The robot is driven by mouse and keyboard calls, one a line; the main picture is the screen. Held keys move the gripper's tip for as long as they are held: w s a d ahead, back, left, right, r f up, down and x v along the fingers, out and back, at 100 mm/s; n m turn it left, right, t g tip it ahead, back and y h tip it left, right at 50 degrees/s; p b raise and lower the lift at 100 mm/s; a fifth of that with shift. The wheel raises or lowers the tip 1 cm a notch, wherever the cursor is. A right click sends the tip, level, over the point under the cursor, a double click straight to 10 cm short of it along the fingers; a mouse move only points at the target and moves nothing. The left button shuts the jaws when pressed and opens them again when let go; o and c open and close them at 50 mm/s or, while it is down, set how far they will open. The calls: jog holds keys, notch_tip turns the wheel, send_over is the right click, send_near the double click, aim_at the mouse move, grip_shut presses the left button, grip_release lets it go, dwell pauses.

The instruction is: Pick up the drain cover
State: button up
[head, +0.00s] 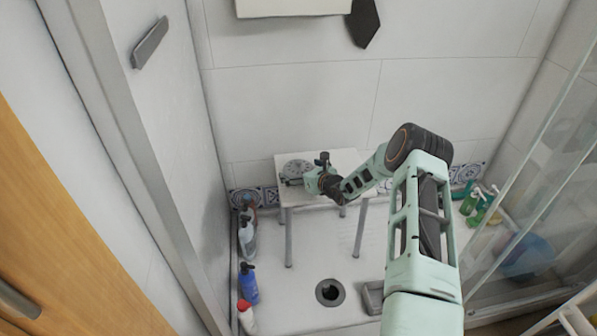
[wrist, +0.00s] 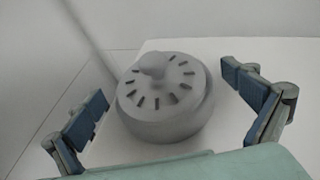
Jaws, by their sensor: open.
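The drain cover (wrist: 160,108) is a grey round piece with radial slots and a raised knob on top. It sits on the white stool (wrist: 215,140), and in the head view it shows as a grey disc (head: 296,168) on the stool top. My gripper (wrist: 165,84) is open, with one finger on the left and one on the right of the cover. Gaps show between the fingers and the cover's sides in the wrist view. My gripper also shows in the head view (head: 304,175), low over the stool, partly hiding the cover.
An open drain hole (head: 330,292) lies in the floor in front of the stool. Several bottles, including a blue one (head: 248,284), stand along the left wall. Green bottles (head: 480,208) stand at right near the glass panel (head: 540,150). A grey tray (head: 372,297) lies beside the drain.

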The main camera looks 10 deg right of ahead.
jog(key=shift+w+a+f, duration=0.1)
jog(key=shift+w, duration=0.2)
jog(key=c, duration=1.3)
jog(key=shift+o, duration=0.2)
